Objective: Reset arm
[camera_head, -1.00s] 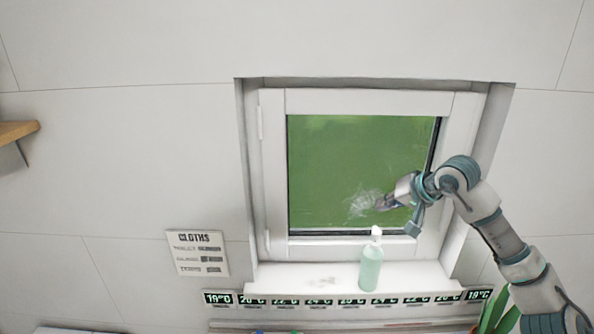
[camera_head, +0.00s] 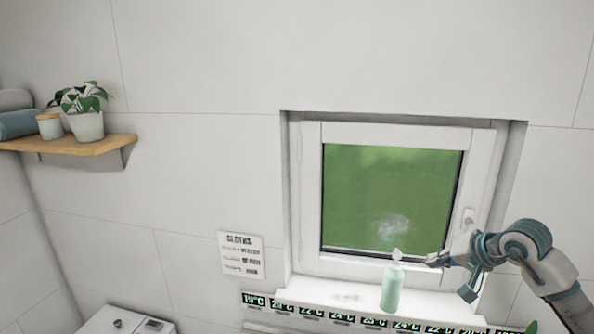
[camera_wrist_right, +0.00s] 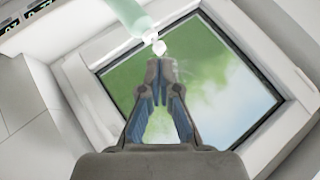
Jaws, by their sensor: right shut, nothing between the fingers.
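My right gripper (camera_head: 436,260) is in front of the lower right part of the window frame, apart from the bottle in the head view. In the wrist view the right gripper (camera_wrist_right: 161,66) has its fingertips together with nothing between them. A pale green pump bottle (camera_head: 392,287) with a white top stands upright on the window sill; it also shows in the wrist view (camera_wrist_right: 128,14). The closed window (camera_head: 390,190) has a whitish smear (camera_head: 392,228) low on its green pane. My left gripper is not in view.
A white sill (camera_head: 330,291) with a row of temperature labels (camera_head: 343,317) runs below the window. A cloths sign (camera_head: 241,255) hangs left of it. A wooden shelf (camera_head: 80,146) holds a potted plant (camera_head: 86,122). The wall between shelf and window is clear.

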